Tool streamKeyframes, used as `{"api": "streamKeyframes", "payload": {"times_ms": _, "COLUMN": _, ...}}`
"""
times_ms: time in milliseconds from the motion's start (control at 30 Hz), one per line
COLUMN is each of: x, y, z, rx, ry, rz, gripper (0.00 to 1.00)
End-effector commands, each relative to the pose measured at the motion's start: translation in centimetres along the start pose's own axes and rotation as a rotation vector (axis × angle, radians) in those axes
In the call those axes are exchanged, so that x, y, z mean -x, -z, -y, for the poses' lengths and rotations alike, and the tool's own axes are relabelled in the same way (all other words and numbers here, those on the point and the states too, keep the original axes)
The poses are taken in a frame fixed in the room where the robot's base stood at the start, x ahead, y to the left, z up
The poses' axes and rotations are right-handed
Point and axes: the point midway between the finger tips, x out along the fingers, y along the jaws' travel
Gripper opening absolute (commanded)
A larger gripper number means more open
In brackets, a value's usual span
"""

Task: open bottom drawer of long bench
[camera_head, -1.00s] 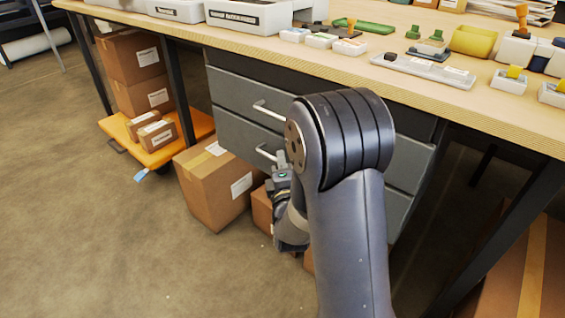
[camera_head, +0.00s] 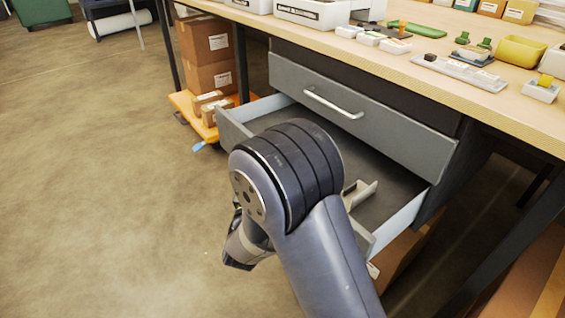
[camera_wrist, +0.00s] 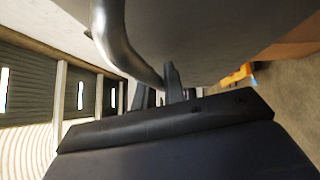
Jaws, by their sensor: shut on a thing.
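The bottom drawer (camera_head: 402,222) of the long bench (camera_head: 440,77) stands well out from the grey cabinet in the head view. Its pale side walls and dark floor show, and my arm hides most of its front. My gripper (camera_wrist: 163,85) is shut on the drawer's silver bar handle (camera_wrist: 117,42) in the wrist view. The handle runs beside the drawer's grey front (camera_wrist: 210,35). In the head view the fingers are hidden behind my arm.
The upper drawer (camera_head: 365,112) with its silver handle is closed. A small pale piece (camera_head: 358,194) lies in the open drawer. An orange cart (camera_head: 190,108) with cardboard boxes (camera_head: 212,77) stands at the left. The floor at left is clear.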

Motion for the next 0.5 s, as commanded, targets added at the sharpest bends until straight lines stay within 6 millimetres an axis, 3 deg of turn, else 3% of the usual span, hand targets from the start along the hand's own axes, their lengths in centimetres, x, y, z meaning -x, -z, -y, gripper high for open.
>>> {"api": "streamKeyframes", "payload": {"times_ms": 200, "x": 2.3, "y": 2.3, "z": -0.6, "rx": 0.002, "ry": 0.003, "rz": -0.005, "gripper": 0.0}}
{"api": "streamKeyframes", "payload": {"times_ms": 500, "x": 3.2, "y": 3.2, "z": -0.8, "rx": 0.001, "ry": 0.002, "rz": -0.001, "gripper": 0.0}}
